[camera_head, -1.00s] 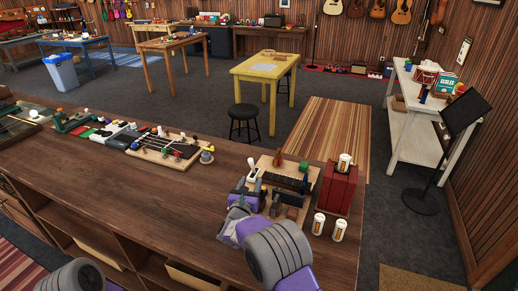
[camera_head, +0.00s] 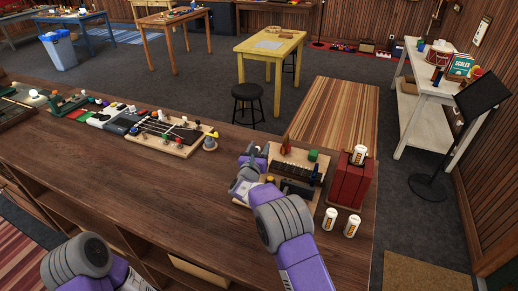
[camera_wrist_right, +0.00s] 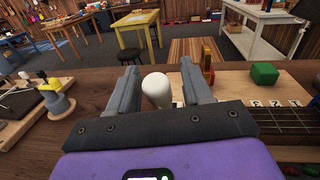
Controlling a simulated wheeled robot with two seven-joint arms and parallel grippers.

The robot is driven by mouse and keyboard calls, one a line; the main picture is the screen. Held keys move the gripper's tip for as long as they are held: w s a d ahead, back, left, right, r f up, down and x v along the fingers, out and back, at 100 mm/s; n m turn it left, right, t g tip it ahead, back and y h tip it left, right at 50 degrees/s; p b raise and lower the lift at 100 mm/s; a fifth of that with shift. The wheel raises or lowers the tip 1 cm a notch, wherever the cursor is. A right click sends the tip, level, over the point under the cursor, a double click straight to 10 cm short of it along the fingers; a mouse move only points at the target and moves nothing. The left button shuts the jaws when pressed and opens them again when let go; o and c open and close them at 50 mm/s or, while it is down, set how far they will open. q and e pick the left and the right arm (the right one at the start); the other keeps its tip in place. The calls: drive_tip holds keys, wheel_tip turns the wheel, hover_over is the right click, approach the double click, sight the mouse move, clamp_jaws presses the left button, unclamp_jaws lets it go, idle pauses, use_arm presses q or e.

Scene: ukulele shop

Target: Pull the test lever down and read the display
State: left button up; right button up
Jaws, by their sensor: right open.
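A wooden test board (camera_head: 272,199) stands on the brown workbench, with a dark fretted neck piece (camera_head: 292,173) across it. A white rounded knob (camera_wrist_right: 156,90), apparently the test lever's, stands upright between my right fingers in the right wrist view. My right gripper (camera_wrist_right: 157,68) is open, with one finger on each side of the knob and a visible gap. In the head view my right gripper (camera_head: 250,160) is at the board's left edge and mostly hides the lever. A dark block (camera_head: 298,187) sits at the board's front; I cannot tell whether it is the display. My left gripper is out of view.
A red case (camera_head: 350,185) with a white cup (camera_head: 358,154) on top stands right of the board. Two more cups (camera_head: 330,218) stand in front of it. Another board with knobs (camera_head: 165,135) lies to the left. The bench front (camera_head: 160,200) is clear.

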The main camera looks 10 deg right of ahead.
drive_tip(key=shift+w+f, duration=0.1)
drive_tip(key=shift+w, duration=0.05)
drive_tip(key=shift+c, duration=0.2)
clamp_jaws()
